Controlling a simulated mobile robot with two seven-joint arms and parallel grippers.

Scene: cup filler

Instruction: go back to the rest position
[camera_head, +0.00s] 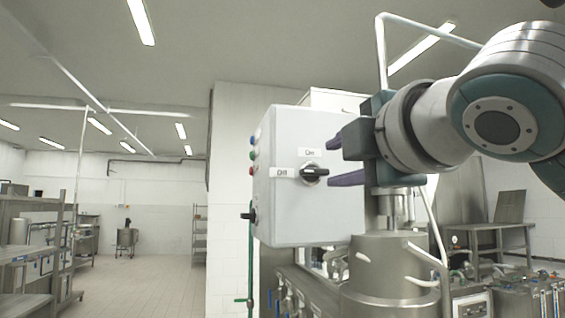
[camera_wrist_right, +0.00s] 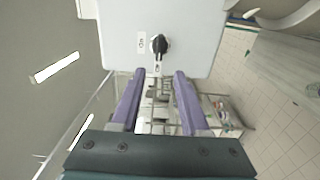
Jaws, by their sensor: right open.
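My right gripper (camera_head: 331,162) is open and empty, with its two purple fingers in front of a light grey control box (camera_head: 290,215). A black rotary knob (camera_head: 314,173) sits on the box face, with an "On" label above it and an "Off" label to its left. Its handle lies level, in line with the "Off" label. In the right wrist view the open fingers (camera_wrist_right: 159,73) point at the box, and the knob (camera_wrist_right: 159,43) lies beyond their tips, apart from them. My left gripper is not in view.
Coloured buttons (camera_head: 253,154) line the box's left side. A steel vessel (camera_head: 388,265) with pipes stands below my right arm. Steel shelving (camera_head: 35,250) is at the far left. The tiled floor (camera_head: 150,285) between is clear.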

